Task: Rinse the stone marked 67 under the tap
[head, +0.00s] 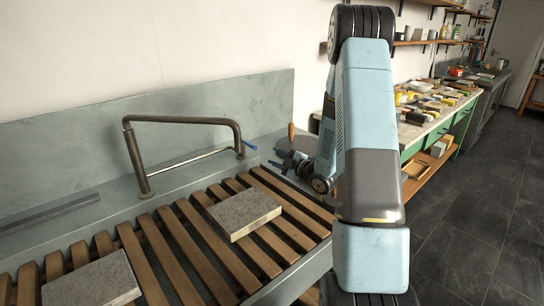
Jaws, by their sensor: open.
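Two grey stone slabs lie flat on the wooden slats of the sink. One slab (245,212) is near the middle, and the other slab (95,282) is at the lower left, partly cut by the frame edge. No marking is readable on either, so I cannot tell which is 67. A bent metal pipe (185,118), which looks like the tap, stands at the back of the sink with a blue piece at its right end. My gripper (276,159) is open and empty, beyond the middle slab and right of the pipe. My arm hides part of the sink's right end.
The slatted rack (180,240) has bare slats between the slabs. A grey backsplash (200,105) rises behind. A wooden handle (291,132) shows just beyond my gripper. A green bench (430,125) with many items stands at right; the dark floor (480,215) is clear.

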